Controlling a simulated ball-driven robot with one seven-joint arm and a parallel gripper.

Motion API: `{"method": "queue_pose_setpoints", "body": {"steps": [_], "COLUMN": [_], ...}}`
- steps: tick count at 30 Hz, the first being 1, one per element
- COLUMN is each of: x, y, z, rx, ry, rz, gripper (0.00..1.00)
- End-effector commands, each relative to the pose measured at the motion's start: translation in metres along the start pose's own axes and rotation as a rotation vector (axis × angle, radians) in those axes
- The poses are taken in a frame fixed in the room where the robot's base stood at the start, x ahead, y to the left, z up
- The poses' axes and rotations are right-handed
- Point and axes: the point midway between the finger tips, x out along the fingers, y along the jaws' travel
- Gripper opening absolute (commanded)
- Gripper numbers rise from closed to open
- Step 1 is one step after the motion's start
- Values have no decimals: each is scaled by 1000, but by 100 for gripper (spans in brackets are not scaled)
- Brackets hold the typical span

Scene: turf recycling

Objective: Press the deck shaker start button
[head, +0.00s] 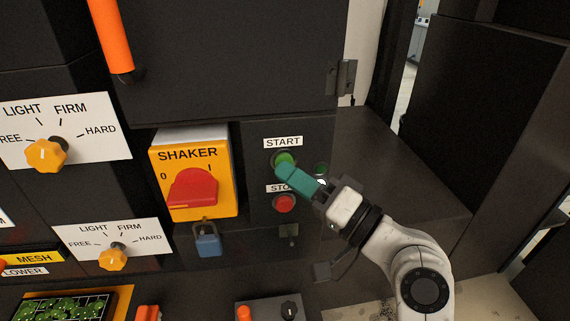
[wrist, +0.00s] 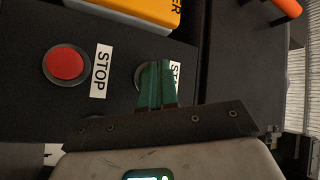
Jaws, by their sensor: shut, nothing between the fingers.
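The green start button (head: 284,158) sits under a START label (head: 283,142) on the dark panel in the head view. My gripper (head: 283,168) is shut and empty, its green fingertips at the lower edge of the button. In the wrist view, my fingers (wrist: 157,85) cover most of the button and part of its label; only some of its grey ring (wrist: 139,76) shows. I cannot tell whether the fingertips touch the button. The red stop button (head: 284,203) is just below, and shows at the left in the wrist view (wrist: 66,63).
A yellow SHAKER switch box (head: 226,180) with a red rotary handle (head: 195,188) and a blue padlock (head: 207,240) stands left of the buttons. A small dark green indicator (head: 321,169) is right of the start button. An orange handle (head: 111,37) hangs upper left.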

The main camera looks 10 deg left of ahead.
Motion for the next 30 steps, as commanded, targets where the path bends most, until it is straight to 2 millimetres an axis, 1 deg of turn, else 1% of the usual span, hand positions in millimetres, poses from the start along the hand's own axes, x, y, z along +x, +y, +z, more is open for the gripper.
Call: {"method": "queue_pose_setpoints", "body": {"steps": [10, 20, 30], "x": [-2, -12, -13], "y": [-1, -8, -9], "z": [1, 8, 9], "rx": [0, 0, 0], "ry": [1, 1, 0], "rz": [0, 1, 1], "gripper": [0, 0, 0]}}
